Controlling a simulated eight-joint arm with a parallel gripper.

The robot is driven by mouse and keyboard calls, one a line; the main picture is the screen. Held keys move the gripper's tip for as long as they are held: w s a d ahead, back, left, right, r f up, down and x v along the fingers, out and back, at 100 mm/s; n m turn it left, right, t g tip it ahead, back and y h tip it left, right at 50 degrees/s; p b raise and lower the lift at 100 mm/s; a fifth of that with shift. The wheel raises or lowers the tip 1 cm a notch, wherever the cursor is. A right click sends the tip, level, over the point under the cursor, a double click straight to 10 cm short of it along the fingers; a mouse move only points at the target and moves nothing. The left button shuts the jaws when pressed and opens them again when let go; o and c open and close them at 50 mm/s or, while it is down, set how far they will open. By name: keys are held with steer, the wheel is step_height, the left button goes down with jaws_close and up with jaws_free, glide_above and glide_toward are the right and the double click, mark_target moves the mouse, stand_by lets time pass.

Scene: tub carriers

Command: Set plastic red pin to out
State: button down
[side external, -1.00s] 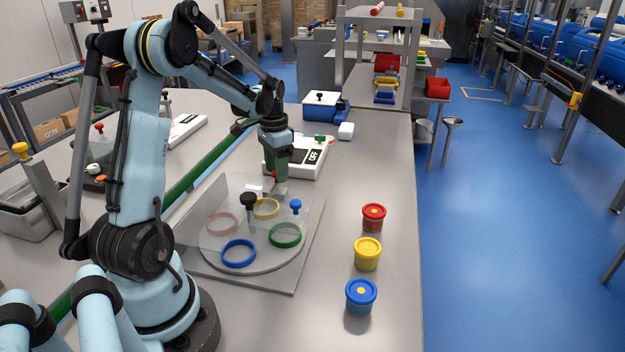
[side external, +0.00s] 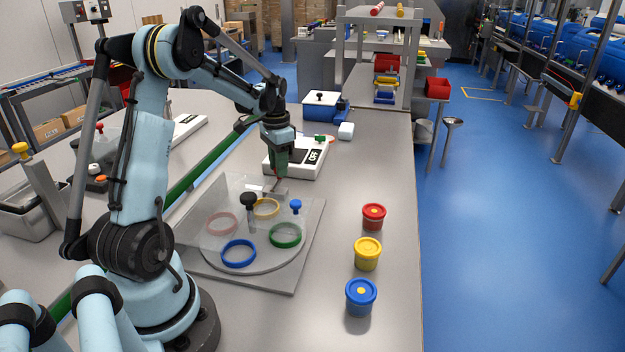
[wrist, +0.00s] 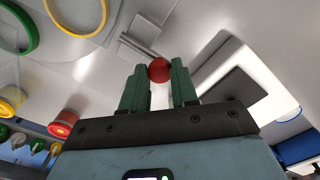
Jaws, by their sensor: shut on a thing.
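The red pin shows in the wrist view as a round red head (wrist: 159,69) between the green fingertips of my gripper (wrist: 160,84), which is shut on it. There the pin is small and mostly hidden by the fingers. A grey metal bracket (wrist: 138,40) lies just beyond the red head in the wrist view. I cannot tell how far the pin sits in or out.
Red (side external: 373,216), yellow (side external: 367,253) and blue (side external: 361,297) tubs stand to the right. A white device marked OFF (side external: 308,160) is close behind my gripper.

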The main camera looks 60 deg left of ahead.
steer(key=shift+w+a, duration=0.5)
steer(key=shift+w, duration=0.05)
steer(key=c, duration=0.8)
jaws_free()
steer(key=shift+c, duration=0.2)
steer(key=shift+r, duration=0.15)
step_height(320, 180, up, 12)
